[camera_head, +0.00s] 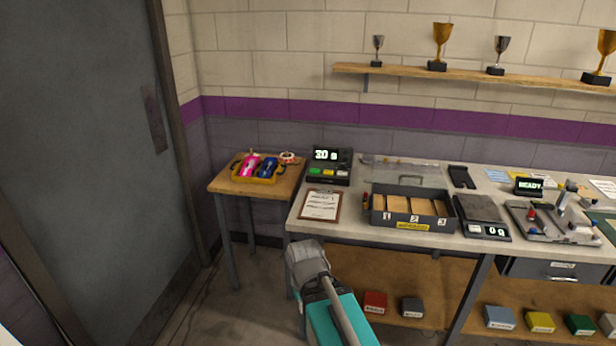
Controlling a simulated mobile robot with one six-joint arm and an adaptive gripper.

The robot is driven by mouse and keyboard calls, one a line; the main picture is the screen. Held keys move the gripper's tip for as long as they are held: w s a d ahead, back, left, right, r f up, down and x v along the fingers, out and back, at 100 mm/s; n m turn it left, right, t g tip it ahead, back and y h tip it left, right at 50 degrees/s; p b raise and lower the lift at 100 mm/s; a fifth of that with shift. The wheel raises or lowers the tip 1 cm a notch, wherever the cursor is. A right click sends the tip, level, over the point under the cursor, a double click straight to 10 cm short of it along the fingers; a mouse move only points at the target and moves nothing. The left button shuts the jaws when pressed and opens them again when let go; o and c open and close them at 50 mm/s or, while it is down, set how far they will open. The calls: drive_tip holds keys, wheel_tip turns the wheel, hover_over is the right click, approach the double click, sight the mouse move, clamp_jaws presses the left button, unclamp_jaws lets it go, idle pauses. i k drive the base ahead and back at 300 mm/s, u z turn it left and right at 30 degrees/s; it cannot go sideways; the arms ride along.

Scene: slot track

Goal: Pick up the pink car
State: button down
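I cannot make out my gripper's fingers anywhere in this view.
A display box reading 30 g (329,165) stands right of the tray on the long workbench (350,226). A clipboard (320,205) and a numbered compartment box (411,222) lie there too. Floor before the side table looks clear.

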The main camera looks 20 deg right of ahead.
sight(252, 164)
drive_tip(key=k, duration=0.65)
drive_tip(key=z, duration=0.55)
drive_tip(key=i, duration=1.8)
drive_tip(key=u, duration=0.65)
drive_tip(key=i, duration=0.8)
drive_tip(key=u, duration=0.7)
